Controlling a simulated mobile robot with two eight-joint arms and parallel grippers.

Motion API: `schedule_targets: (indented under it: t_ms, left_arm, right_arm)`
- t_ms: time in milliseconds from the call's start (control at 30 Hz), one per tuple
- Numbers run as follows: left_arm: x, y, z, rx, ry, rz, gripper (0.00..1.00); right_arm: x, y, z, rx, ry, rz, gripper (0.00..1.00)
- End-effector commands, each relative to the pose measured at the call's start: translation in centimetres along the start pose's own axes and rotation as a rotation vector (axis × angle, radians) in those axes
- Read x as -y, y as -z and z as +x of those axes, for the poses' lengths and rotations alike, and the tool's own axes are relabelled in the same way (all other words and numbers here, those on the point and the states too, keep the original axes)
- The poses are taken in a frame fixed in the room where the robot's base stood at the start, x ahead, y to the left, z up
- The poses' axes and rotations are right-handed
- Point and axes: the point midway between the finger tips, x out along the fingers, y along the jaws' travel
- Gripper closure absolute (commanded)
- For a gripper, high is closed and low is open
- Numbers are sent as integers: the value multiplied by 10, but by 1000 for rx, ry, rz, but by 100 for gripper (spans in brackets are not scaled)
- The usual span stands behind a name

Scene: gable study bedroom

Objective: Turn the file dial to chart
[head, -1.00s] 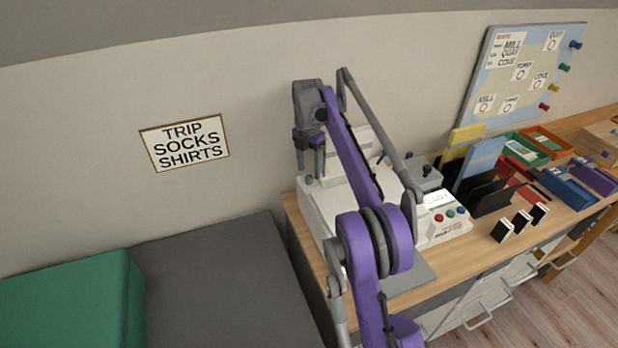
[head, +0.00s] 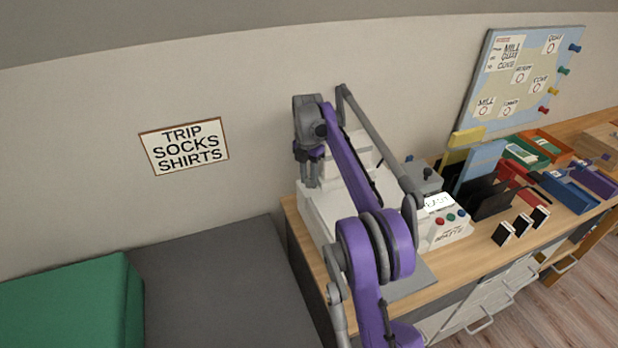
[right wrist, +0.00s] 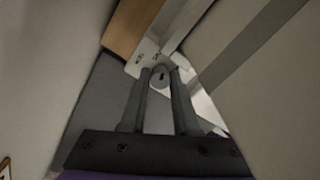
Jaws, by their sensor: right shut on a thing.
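My right gripper (head: 309,185) is at the left end of the white machine (head: 318,213) on the desk. In the right wrist view its fingers (right wrist: 160,80) are shut on a round grey dial (right wrist: 160,75) with a dark mark on its face. The dial sits on a white plate (right wrist: 140,65) with small dark marks, too small to read. In the head view the dial cannot be made out at the fingertips. The machine has a lit display (head: 438,202) whose word is blurred. My left gripper is not in view.
A grey bed (head: 215,285) with a green block (head: 70,300) lies left of the desk. Black file holders (head: 490,200), a blue tray (head: 568,190) and a red tray (head: 515,175) fill the right. A map board (head: 520,75) leans on the wall.

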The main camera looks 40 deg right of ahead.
Motion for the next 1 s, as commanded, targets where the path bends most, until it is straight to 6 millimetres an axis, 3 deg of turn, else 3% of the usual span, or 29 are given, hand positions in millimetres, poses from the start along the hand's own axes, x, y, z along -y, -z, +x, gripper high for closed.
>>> schedule_targets:
  t_ms: [167, 467, 767, 800, 933, 1000]
  left_arm:
    - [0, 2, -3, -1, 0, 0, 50]
    - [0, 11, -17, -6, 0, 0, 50]
    - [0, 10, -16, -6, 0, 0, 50]
    - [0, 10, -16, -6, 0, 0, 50]
    - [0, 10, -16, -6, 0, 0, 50]
    - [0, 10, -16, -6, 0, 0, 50]
  right_arm:
    - [0, 0, -1, 0, 0, 26, 100]
    - [0, 0, -2, -4, 0, 248, 100]
    - [0, -1, 0, -3, 0, 265, 100]
    - [0, -1, 0, -3, 0, 265, 67]
    - [0, -1, 0, -4, 0, 265, 44]
    - [0, -1, 0, -4, 0, 264, 40]
